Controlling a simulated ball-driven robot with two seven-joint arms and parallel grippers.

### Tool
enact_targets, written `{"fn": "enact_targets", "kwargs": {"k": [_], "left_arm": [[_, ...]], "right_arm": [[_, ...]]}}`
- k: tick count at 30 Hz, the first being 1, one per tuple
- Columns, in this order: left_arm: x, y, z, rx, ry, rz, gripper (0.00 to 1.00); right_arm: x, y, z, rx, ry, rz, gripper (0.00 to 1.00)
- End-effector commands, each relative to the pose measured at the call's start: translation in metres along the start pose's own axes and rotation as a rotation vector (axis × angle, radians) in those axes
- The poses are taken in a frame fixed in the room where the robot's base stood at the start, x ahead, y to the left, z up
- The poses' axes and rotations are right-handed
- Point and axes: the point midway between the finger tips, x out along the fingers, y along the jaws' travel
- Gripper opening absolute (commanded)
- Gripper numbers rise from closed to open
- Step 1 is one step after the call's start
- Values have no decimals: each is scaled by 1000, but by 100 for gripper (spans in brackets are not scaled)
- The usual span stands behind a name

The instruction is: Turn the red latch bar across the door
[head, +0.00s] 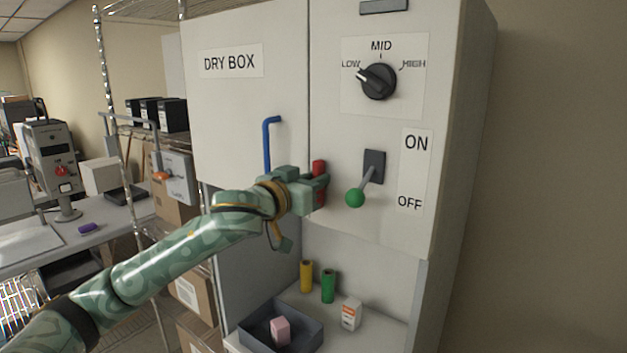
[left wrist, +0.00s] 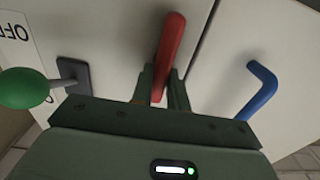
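The red latch bar (head: 319,166) stands upright on the cabinet front, beside the seam between the DRY BOX door (head: 225,110) and the right panel. In the left wrist view the red bar (left wrist: 170,45) runs roughly along the seam, with its near end between my fingers. My left gripper (head: 318,188) is at the bar; in the left wrist view its fingers (left wrist: 163,88) lie close on both sides of it and look shut on it. The fingers hide the bar's middle in the head view. My right gripper is not in view.
A blue door handle (head: 267,145) is left of the bar. A green-knobbed lever (head: 356,197) sticks out close on the right, below a black dial (head: 378,81). Below are a grey tray (head: 245,338), a yellow cylinder (head: 306,276), a green cylinder (head: 328,286) and a small box (head: 351,314).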

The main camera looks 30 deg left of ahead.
Motion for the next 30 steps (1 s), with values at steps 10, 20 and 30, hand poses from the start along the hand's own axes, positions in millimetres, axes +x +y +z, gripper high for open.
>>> {"fn": "enact_targets", "kwargs": {"k": [10, 20, 30], "left_arm": [[0, 0, -1, 29, 0, 0, 0], [0, 3, -3, 224, -1, 0, 0], [0, 8, 0, 545, 1, -1, 0]], "right_arm": [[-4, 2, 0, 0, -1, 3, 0], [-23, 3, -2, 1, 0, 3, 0], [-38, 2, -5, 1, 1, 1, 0]]}}
